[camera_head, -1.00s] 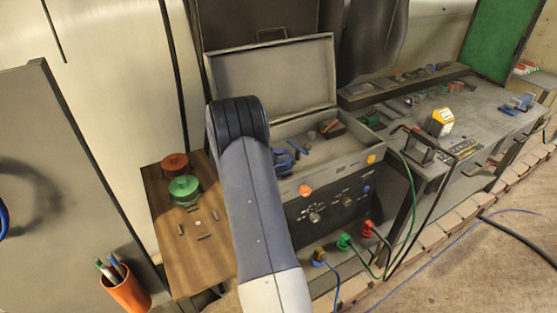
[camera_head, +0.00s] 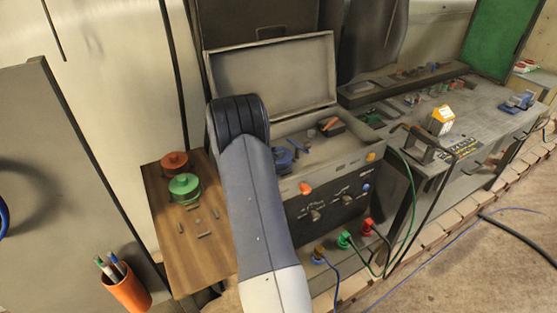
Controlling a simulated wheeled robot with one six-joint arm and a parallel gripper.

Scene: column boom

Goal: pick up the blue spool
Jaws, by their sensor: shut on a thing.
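A blue spool-like round thing (camera_head: 283,158) shows inside the open grey case, at its left front, just right of my arm. My arm hides part of it and the left end of the case. My arm rises through the middle of the view to a black ribbed joint in front of the case lid. My gripper is hidden, so its hold on anything does not show.
A green spool (camera_head: 184,186) and a red spool (camera_head: 174,162) stand on a wooden board (camera_head: 190,262) at left. An orange pen cup (camera_head: 127,293) is at front left. The grey case (camera_head: 345,157) has an upright lid (camera_head: 275,75). Cables hang at right.

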